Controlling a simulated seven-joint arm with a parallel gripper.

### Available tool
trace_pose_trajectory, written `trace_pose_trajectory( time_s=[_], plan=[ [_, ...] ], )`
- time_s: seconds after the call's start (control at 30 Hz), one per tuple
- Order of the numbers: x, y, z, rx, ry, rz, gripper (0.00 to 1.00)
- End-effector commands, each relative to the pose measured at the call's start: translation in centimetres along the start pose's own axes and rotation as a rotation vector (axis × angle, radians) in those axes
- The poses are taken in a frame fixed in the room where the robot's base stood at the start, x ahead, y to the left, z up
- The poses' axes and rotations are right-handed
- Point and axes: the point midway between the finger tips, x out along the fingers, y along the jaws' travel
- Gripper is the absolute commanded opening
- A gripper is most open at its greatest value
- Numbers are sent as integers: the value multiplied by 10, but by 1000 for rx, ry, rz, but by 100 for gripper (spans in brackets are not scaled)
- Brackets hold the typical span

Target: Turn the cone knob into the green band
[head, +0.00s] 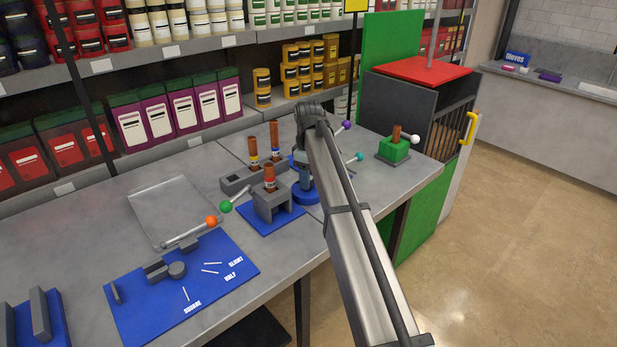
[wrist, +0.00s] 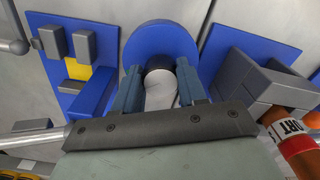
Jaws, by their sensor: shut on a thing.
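My gripper (wrist: 160,92) is shut on the knob (wrist: 161,88), which shows as a pale piece with a dark top between the two blue-grey fingers in the wrist view. The knob stands over a round blue base (wrist: 160,38). In the head view my gripper (head: 304,172) points down over the blue base (head: 306,194), and the knob is hidden there.
A grey block holder (head: 272,203) with a brown labelled tube (head: 269,178) stands close to the left of the base. Purple (head: 347,125) and teal (head: 361,157) ball ends lie near my arm. A green block (head: 393,149) stands farther right. A metal tray (head: 170,205) lies left.

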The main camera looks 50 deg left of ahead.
Motion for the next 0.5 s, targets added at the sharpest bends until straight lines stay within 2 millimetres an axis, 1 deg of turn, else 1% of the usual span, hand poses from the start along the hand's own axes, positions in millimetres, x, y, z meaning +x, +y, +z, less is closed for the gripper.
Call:
trace_pose_trajectory(
  time_s=[0.17,0.2,0.43,0.47,0.5],
  plan=[
    [-1,1,-2,0,4,2,11],
    [-1,1,-2,0,4,2,42],
    [0,0,-1,1,2,1,64],
    [0,0,-1,1,2,1,67],
    [0,0,-1,1,2,1,67]
  ],
)
